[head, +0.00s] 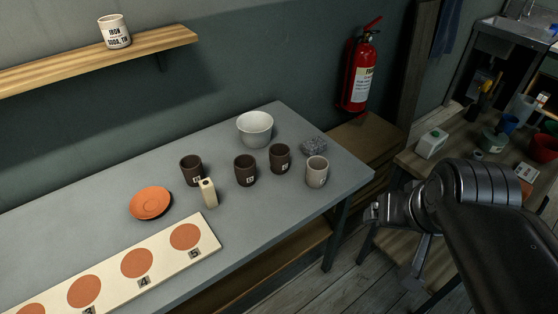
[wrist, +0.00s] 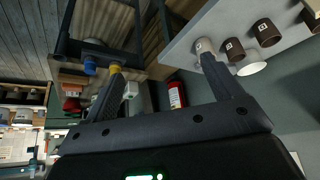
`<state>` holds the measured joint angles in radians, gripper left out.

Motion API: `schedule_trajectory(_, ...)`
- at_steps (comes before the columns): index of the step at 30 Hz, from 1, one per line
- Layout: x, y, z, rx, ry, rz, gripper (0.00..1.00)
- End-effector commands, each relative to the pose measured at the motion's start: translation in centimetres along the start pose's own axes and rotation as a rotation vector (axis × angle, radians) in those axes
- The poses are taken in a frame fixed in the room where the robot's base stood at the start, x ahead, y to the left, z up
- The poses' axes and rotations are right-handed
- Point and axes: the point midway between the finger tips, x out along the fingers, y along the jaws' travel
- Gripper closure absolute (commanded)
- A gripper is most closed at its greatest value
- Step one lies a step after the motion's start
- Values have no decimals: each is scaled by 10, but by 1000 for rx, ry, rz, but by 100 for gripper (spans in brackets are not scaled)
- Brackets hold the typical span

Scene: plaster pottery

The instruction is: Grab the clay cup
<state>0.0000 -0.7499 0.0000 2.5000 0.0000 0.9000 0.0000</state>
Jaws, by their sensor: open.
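A light grey-beige cup (head: 317,172) stands upright near the right end of the grey table (head: 120,190). Three dark brown cups stand to its left: one (head: 280,158) close by, one (head: 245,170) in the middle, one (head: 192,169) farther left. Small labels mark the cups; which one is the clay cup I cannot tell for sure. My gripper (head: 390,245) is off the table's right end, apart from all cups. In the wrist view its fingers (wrist: 163,68) are spread and empty; the light cup (wrist: 203,45) shows beyond the right fingertip.
A white bowl (head: 255,129) and a grey speckled block (head: 314,146) stand behind the cups. A red fire extinguisher (head: 359,72) hangs behind. A cluttered bench (head: 440,165) is at right.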

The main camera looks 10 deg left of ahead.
Motion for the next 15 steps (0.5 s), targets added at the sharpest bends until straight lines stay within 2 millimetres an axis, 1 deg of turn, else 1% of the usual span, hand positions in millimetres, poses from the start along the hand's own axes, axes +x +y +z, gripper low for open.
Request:
schedule_trajectory(5,0,0,0,0,0,0,16)
schedule_trajectory(8,1,-1,-4,-1,-2,-2,16)
schedule_trajectory(11,5,-5,-17,-6,-9,-9,16)
schedule_trajectory(14,13,-12,-41,-11,-19,-20,16)
schedule_trajectory(15,17,-16,-52,-14,-24,-24,16)
